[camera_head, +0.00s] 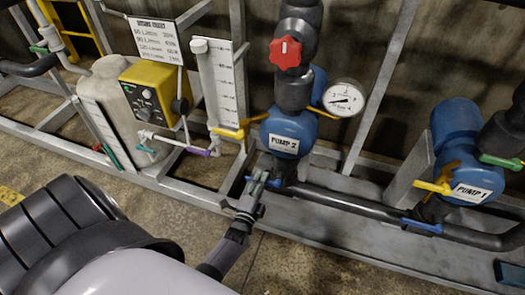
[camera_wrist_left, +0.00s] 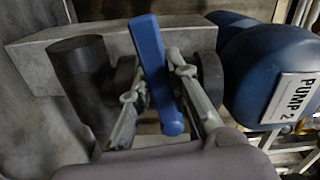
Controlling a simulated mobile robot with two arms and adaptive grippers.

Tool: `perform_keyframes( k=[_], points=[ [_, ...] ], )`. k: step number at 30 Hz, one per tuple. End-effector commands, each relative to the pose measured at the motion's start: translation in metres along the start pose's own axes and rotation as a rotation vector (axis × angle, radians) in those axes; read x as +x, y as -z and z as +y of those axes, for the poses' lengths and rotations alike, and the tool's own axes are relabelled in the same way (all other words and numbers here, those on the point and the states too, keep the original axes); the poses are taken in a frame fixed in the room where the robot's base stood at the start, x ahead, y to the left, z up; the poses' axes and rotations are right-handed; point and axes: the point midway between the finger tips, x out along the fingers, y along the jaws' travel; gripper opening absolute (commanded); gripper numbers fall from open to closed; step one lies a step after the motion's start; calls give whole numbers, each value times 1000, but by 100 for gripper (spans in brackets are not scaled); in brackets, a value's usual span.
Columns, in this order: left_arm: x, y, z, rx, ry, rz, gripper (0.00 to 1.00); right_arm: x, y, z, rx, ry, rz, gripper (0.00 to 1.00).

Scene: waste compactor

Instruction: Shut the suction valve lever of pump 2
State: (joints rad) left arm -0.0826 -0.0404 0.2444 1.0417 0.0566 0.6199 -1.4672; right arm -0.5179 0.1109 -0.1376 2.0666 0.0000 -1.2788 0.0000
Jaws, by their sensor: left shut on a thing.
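Pump 2 (camera_head: 287,133) is a blue pump with a white label in the middle of the head view; it also shows at the right of the left wrist view (camera_wrist_left: 285,85). A blue lever (camera_wrist_left: 150,60) sits on the dark pipe below pump 2. In the head view only small parts of the lever (camera_head: 277,184) show beside my fingers. My left gripper (camera_head: 262,180) is at the lever, shut on it. In the wrist view its two fingers (camera_wrist_left: 158,95) lie on either side of the lever, which runs lengthwise between them. My right gripper is not in view.
Pump 1 (camera_head: 460,150) stands at the right, with another blue lever (camera_head: 421,226) on the pipe before it. A red knob (camera_head: 285,53) and a round gauge (camera_head: 343,98) are above pump 2. A grey frame rail (camera_head: 335,232) runs along the front.

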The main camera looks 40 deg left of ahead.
Motion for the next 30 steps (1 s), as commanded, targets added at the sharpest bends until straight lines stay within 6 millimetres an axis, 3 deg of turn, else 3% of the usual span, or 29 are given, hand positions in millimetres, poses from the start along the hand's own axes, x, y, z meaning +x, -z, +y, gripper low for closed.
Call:
perform_keyframes(
  k=[10,27,28,30],
  points=[
    [-1,1,-8,157,-3,0,0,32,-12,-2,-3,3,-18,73],
    [-1,1,-10,190,-2,1,0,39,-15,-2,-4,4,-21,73],
    [-1,1,-10,190,-2,1,18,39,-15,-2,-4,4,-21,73],
    [-1,1,-10,189,-2,1,22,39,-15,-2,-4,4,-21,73]
  ],
)
